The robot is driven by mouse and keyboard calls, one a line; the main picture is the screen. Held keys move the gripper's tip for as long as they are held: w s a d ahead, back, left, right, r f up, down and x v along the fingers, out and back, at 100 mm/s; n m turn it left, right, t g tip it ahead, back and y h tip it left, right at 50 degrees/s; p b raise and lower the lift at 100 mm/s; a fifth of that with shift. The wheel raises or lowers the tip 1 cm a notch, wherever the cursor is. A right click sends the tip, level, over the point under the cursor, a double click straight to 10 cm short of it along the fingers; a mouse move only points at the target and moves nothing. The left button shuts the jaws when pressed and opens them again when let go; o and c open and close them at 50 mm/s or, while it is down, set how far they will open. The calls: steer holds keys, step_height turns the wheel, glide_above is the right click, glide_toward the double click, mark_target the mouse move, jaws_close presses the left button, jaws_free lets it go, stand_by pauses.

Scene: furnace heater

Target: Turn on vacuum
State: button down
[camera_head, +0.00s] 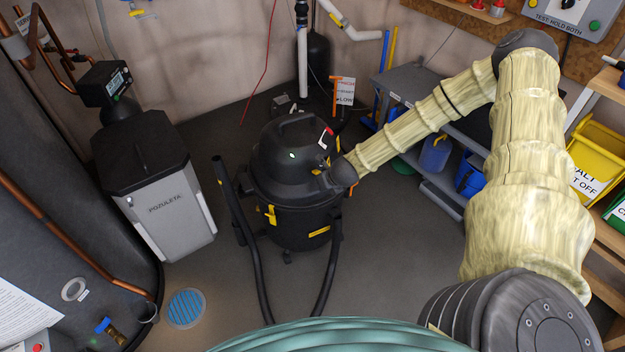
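The vacuum (290,150) is a black wet/dry canister with a domed top, a top handle and yellow latches. It stands upright on the floor near the middle of the head view. A small red and white part (326,137) shows at the upper right of its dome, and a small whitish spot shows on the dome's front. My arm reaches in from the right, and its dark wrist end overlaps the vacuum's right side. My gripper (326,176) is small and dark against the black body there. I cannot make out its fingers or whether it touches the vacuum.
A black hose (246,245) loops on the floor before the vacuum. A grey lidded tank (165,200) stands left, beside a large dark cylinder with copper pipes. A grey shelf (408,83) with blue containers stands behind my arm. A yellow bin (597,150) is at right.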

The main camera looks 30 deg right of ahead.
steer(key=shift+w+r+p, duration=0.1)
steer(key=shift+r+p, duration=0.4)
steer(key=shift+r, duration=0.3)
steer(key=s+r+p, duration=0.3)
steer(key=r+p, duration=0.3)
steer(key=r, duration=0.3)
steer(key=shift+s+a+r, duration=0.15)
steer(key=shift+s+a, duration=0.1)
steer(key=shift+s, duration=0.05)
stand_by(0.5)
